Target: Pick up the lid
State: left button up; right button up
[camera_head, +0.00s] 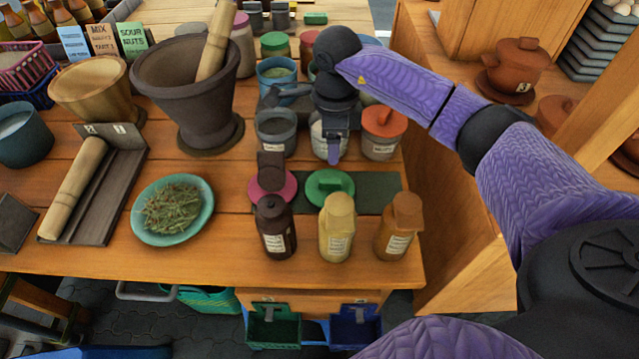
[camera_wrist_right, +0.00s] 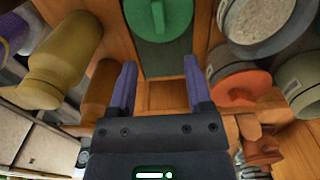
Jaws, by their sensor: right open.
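A green lid (camera_head: 330,186) with a raised handle lies on a dark mat (camera_head: 376,190). A pink lid (camera_head: 272,187) lies to its left, partly behind a dark bottle. An orange-red lid (camera_head: 384,121) sits on a labelled jar (camera_head: 380,148). My right gripper (camera_head: 333,150) points down in front of a jar, behind the green lid and left of the orange-red one. In the right wrist view the gripper (camera_wrist_right: 162,85) is open and empty, with the green lid (camera_wrist_right: 158,18) beyond its fingers and the orange-red lid (camera_wrist_right: 240,88) to the right. My left gripper is out of view.
Three bottles, dark (camera_head: 274,226), yellow (camera_head: 337,228) and brown (camera_head: 398,228), stand along the table's front edge. An uncovered grey jar (camera_head: 276,130) stands left of my right gripper. A large mortar (camera_head: 190,95) and a teal plate of herbs (camera_head: 172,210) occupy the left.

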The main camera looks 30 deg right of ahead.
aim_at(330, 181)
jog(key=shift+w+f, duration=0.1)
jog(key=shift+f, duration=0.45)
notch_tip(330, 181, down, 9)
jog(key=b, duration=0.3)
jog(key=shift+a, duration=0.1)
jog(key=shift+r, duration=0.1)
jog(key=shift+c, duration=0.7)
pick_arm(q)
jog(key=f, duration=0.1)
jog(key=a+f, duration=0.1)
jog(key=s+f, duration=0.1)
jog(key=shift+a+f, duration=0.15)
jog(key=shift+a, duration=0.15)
pick_arm(e)
grip_shut()
